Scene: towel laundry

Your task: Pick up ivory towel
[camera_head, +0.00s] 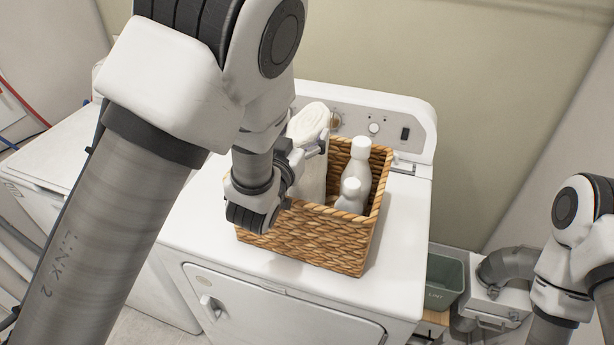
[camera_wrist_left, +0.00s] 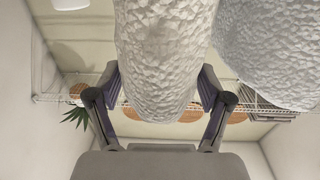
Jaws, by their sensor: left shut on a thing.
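The ivory towel (camera_head: 309,121) is a rolled, fluffy towel standing upright at the back left of the wicker basket (camera_head: 310,240). My left gripper (camera_head: 307,152) is at the basket's left side, shut on this towel. In the left wrist view the ivory towel (camera_wrist_left: 160,60) sits between the two fingers of the left gripper (camera_wrist_left: 160,86). A second, whiter towel roll (camera_wrist_left: 268,50) is close on its right. The towel's lower end is hidden in the head view, so I cannot tell whether it touches the basket floor. My right gripper is outside the frame.
Two white bottles (camera_head: 357,165) stand in the basket's right part. The basket rests on a white dryer (camera_head: 405,225) with a control panel behind. A grey-green lint bin (camera_head: 444,280) is at the lower right. The dryer top right of the basket is clear.

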